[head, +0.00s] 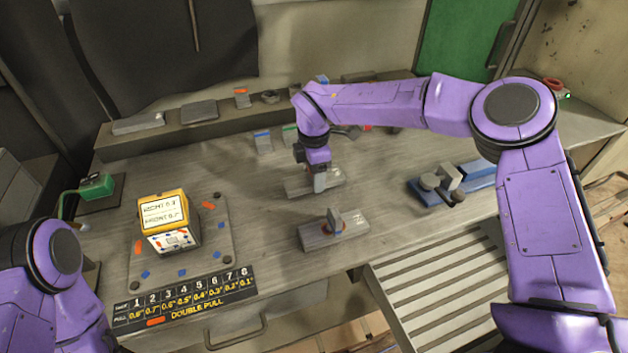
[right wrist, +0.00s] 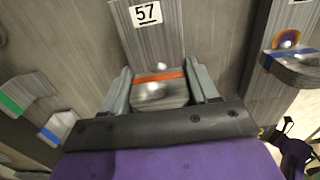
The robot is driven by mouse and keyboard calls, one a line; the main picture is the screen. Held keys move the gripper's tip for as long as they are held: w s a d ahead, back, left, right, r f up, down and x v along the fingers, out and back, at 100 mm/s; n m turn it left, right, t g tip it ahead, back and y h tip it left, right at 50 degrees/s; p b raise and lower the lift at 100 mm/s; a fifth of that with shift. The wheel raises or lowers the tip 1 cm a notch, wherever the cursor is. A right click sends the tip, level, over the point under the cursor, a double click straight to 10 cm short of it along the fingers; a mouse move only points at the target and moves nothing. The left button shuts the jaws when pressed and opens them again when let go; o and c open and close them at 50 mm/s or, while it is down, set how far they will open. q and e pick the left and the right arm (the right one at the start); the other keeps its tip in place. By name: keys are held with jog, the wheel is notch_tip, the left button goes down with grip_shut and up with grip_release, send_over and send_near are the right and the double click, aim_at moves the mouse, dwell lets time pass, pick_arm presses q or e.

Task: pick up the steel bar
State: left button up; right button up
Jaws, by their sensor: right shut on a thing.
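A grey steel bar (right wrist: 162,92) with an orange stripe sits between the two fingers of my right gripper (head: 319,181) in the right wrist view. The fingers (right wrist: 163,86) are shut on its sides. A flat grey block (right wrist: 150,42) with a "57" label lies just beyond the bar; in the head view this block (head: 298,187) is under the gripper. The fingers hide most of the bar in the head view, and I cannot tell whether it still touches the block. My left arm shows at the lower left, but its gripper is out of view.
A second grey block (head: 318,238) with an upright piece stands nearer the front edge. A yellow display box (head: 163,212) stands at left, a blue fixture (head: 470,180) at right. Small striped pieces (head: 263,141) stand behind the gripper. Bench between display and blocks is clear.

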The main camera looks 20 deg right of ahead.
jog(key=s+a+r+b, duration=0.2)
jog(key=s+r+b, duration=0.1)
jog(key=s+r, duration=0.2)
jog(key=s+a+r+b, duration=0.2)
jog(key=s+r+b, duration=0.1)
jog(key=s+r, duration=0.3)
jog(key=shift+s+a+r, duration=0.25)
jog(key=shift+s+a, duration=0.05)
jog(key=shift+s, duration=0.85)
